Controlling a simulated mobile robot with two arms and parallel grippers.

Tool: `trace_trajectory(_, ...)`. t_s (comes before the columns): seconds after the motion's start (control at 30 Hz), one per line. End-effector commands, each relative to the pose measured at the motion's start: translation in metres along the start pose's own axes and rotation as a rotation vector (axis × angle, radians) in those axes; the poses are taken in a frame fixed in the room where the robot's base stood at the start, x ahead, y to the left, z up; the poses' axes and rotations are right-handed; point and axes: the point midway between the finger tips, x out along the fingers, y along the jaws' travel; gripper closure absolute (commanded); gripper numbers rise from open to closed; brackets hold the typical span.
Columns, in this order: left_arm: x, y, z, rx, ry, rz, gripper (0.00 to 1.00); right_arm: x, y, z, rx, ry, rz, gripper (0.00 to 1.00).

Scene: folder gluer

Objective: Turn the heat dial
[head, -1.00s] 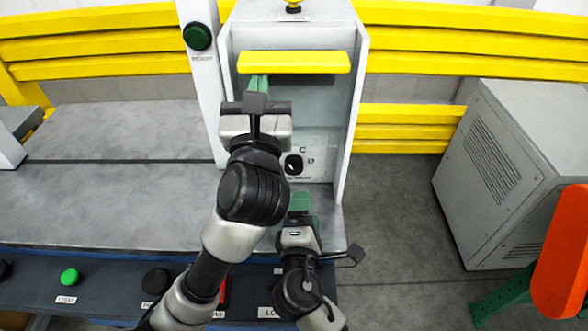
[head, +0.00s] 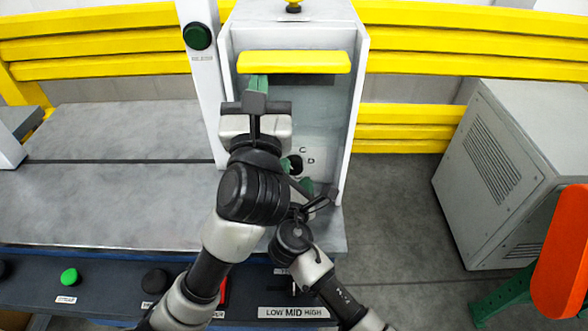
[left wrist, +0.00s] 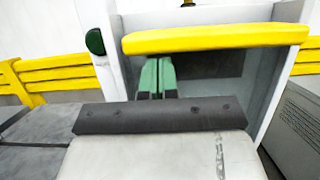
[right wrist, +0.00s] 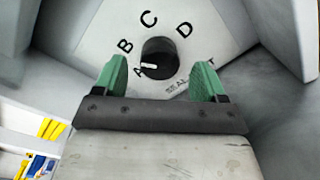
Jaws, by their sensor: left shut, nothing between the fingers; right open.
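The heat dial (right wrist: 158,58) is a round black knob on a pale panel with the letters A, B, C and D around it. Its white mark points left, at A. In the head view the dial (head: 296,163) is partly covered by my arms. My right gripper (right wrist: 162,76) is open, one green finger on each side of the dial in the right wrist view; I cannot tell whether they touch it. In the head view my right gripper (head: 299,176) is mostly hidden. My left gripper (head: 258,84) is shut and empty at the yellow bar, above the dial; it also shows in the left wrist view (left wrist: 158,76).
The yellow bar (head: 294,62) crosses the recess above the dial. White side walls (head: 349,120) flank the recess. A green button (head: 197,36) is on the post at left. A LOW MID HIGH label (head: 293,312) is on the front ledge. A grey cabinet (head: 520,170) stands right.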

Motion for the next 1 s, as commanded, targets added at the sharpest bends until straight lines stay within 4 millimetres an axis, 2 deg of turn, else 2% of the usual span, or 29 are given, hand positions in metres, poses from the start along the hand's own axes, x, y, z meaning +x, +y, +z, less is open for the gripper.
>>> trace_trajectory(0.2, 0.0, 0.0, 0.001, 0.0, -0.002, 0.0, 1.0, 0.02, 0.0, 0.0, 0.0, 0.0, 0.0, 0.29)
trace_trajectory(0.5, 0.0, 0.0, 0.001, 0.0, -0.002, 0.0, 1.0, 0.022, 0.0, 0.0, 0.001, 0.0, 0.0, 0.29)
trace_trajectory(0.57, 0.0, 0.0, 0.001, 0.0, -0.002, 0.0, 1.0, 0.021, 0.0, 0.0, 0.001, 0.0, 0.0, 0.36)
trace_trajectory(0.83, 0.0, 0.0, 0.001, 0.0, -0.002, 0.0, 1.0, 0.021, 0.0, 0.0, 0.001, 0.0, -0.001, 0.78)
trace_trajectory(1.0, 0.0, 0.0, 0.001, 0.0, -0.002, 0.0, 1.0, 0.021, 0.0, 0.0, 0.011, 0.001, -0.002, 0.78)
